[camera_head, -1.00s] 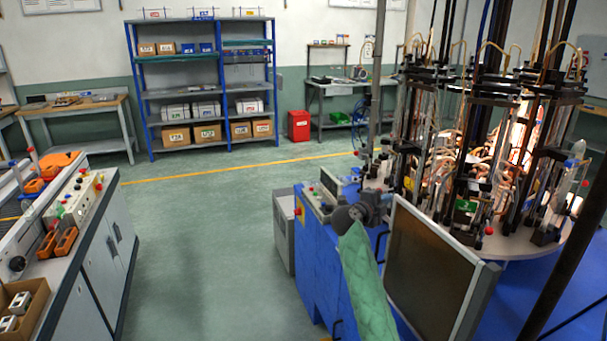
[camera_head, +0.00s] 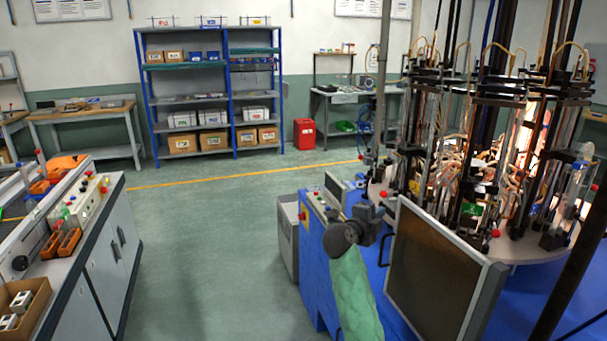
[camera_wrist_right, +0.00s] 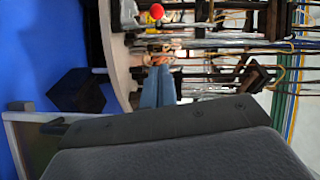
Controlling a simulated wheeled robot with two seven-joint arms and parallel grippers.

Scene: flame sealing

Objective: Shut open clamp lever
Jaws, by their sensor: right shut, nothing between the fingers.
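My right gripper (camera_head: 371,212) is at the end of my green-sleeved arm, at the left edge of the round machine table (camera_head: 520,250). It is shut and holds nothing. Small red-knobbed clamp levers show on the machine: one (camera_head: 383,194) close to the right of the gripper, another (camera_head: 495,233) farther right near the table's front rim. In the right wrist view a red ball knob (camera_wrist_right: 157,11) shows at the top, apart from the dark wrist body at the bottom. I cannot tell which lever is open. My left gripper is out of view.
A flat monitor panel (camera_head: 440,272) stands just right of my right arm. Tall dark fixtures (camera_head: 480,130) with glowing glass crowd the table. A blue cabinet (camera_head: 315,265) is below. A bench (camera_head: 95,260) stands at the left, with clear floor (camera_head: 205,240) between.

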